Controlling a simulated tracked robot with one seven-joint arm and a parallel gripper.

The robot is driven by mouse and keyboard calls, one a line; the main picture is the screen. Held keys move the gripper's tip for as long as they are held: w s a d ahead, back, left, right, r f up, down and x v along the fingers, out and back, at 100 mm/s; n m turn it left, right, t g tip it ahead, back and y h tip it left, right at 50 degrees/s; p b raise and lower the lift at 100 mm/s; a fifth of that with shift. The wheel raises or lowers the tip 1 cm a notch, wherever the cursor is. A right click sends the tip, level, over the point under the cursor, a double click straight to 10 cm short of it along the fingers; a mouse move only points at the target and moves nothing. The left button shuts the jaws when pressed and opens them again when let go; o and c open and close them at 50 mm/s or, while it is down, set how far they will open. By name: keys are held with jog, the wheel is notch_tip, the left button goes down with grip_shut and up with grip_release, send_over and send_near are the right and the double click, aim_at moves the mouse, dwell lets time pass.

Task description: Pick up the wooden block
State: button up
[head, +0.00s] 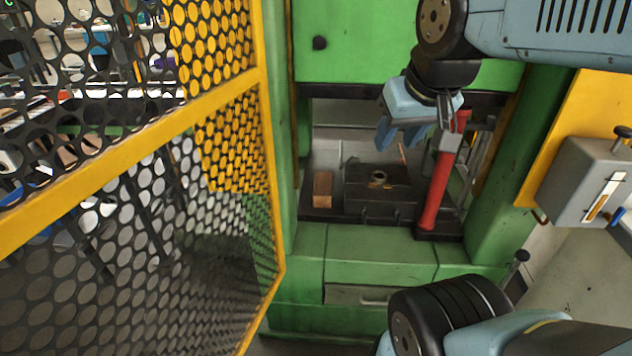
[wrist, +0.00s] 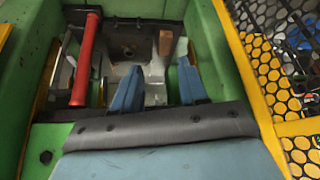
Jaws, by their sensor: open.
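The wooden block (head: 322,189) stands on the dark bed inside the green machine, left of a dark metal die block (head: 380,188). In the wrist view the wooden block (wrist: 166,42) shows near the top, beyond my fingers. My gripper (head: 398,136) is in the machine's opening, above and to the right of the block, apart from it. In the wrist view my gripper (wrist: 160,80) has its two blue fingers spread, with nothing between them. The block's underside is hidden.
A red cylinder (head: 439,175) stands right of the die block, close to my gripper. The green machine frame (head: 400,40) bounds the opening above and at both sides. A yellow mesh guard (head: 265,110) stands at the left. A grey box (head: 585,180) is at the right.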

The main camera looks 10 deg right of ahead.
jog(key=o, duration=0.3)
jog(key=shift+w+a, duration=0.2)
jog(key=shift+w, duration=0.1)
jog(key=o, duration=0.8)
jog(key=shift+m+t+y, duration=0.4)
jog(key=shift+t+y, duration=0.1)
jog(key=shift+t, duration=0.4)
jog(key=w+f, duration=0.1)
jog(key=w, duration=0.4)
jog(key=w+a+f, duration=0.1)
jog(key=w+f, duration=0.1)
jog(key=w, duration=0.3)
jog(key=w+a+f, duration=0.1)
jog(key=w, duration=0.5)
jog(key=shift+f, duration=0.4)
jog(key=m+t+h, duration=0.2)
jog(key=t+h, duration=0.3)
send_over(323, 185)
jog(key=s+a, duration=0.4)
jog(key=s, duration=0.9)
notch_tip(323, 185, down, 37)
jog(key=shift+t, duration=0.3)
jog(key=x, duration=1.4)
jog(key=shift+w+f, duration=0.1)
jog(key=shift+f, duration=0.1)
